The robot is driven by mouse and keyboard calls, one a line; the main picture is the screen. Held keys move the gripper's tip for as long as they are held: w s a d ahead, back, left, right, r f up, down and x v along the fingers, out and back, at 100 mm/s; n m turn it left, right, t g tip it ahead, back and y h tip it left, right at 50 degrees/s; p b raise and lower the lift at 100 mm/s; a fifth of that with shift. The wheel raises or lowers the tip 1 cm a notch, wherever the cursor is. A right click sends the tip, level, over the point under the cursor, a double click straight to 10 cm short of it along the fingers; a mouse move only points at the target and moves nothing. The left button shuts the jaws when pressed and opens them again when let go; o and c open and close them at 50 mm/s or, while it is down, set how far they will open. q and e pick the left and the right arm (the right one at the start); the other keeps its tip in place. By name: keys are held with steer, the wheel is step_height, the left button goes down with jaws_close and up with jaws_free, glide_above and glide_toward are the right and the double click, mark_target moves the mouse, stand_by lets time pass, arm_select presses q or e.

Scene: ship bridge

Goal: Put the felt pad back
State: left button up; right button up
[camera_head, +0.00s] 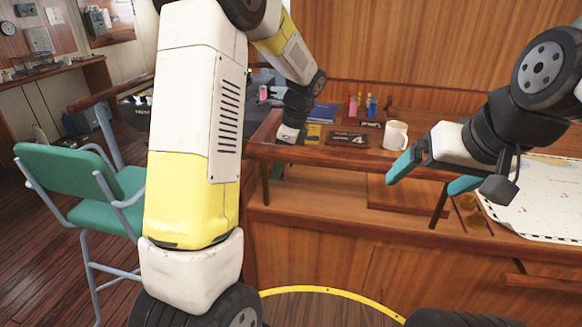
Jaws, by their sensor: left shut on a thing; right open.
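I cannot pick out the felt pad for certain. My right gripper (435,175) is open and empty, its teal fingers wide apart in front of the table's right part.
On the table are a white mug (396,135), a dark plate marked 4 (347,138), a yellow item (313,132), a blue book (323,112) and several small coloured bottles (371,107). A chart (545,200) lies at right. A green chair (80,185) stands at left.

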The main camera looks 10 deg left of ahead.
arm_select(q)
steer(key=shift+f, duration=2.25)
steer(key=o, duration=1.2)
steer(key=shift+f, duration=0.1)
steer(key=v, duration=1.2)
steer(key=shift+d, duration=0.1)
